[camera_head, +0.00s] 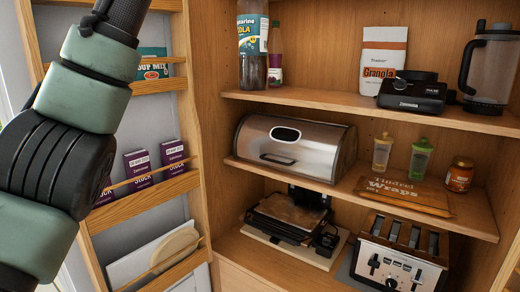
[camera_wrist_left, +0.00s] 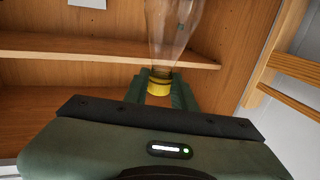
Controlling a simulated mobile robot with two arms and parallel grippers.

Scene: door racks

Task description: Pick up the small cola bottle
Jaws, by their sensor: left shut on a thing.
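In the left wrist view my left gripper (camera_wrist_left: 160,92) is shut around the yellow cap or neck of a clear bottle (camera_wrist_left: 172,35). The bottle looks see-through, and its far end is cut off by the top edge; no label shows. In the head view my left arm comes in at the left, and its gripper is out of frame. A dark cola bottle (camera_head: 252,50) with a teal label stands on the upper shelf, its top cut off. A smaller bottle (camera_head: 275,58) stands partly hidden behind it. My right gripper is not in view.
The upper shelf (camera_head: 330,98) also holds a granola bag (camera_head: 383,58), a black appliance (camera_head: 412,92) and a jug (camera_head: 489,65). Below are a bread bin (camera_head: 295,147), several jars, a grill (camera_head: 290,215) and a toaster (camera_head: 398,257). A door rack (camera_head: 150,195) stands at left.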

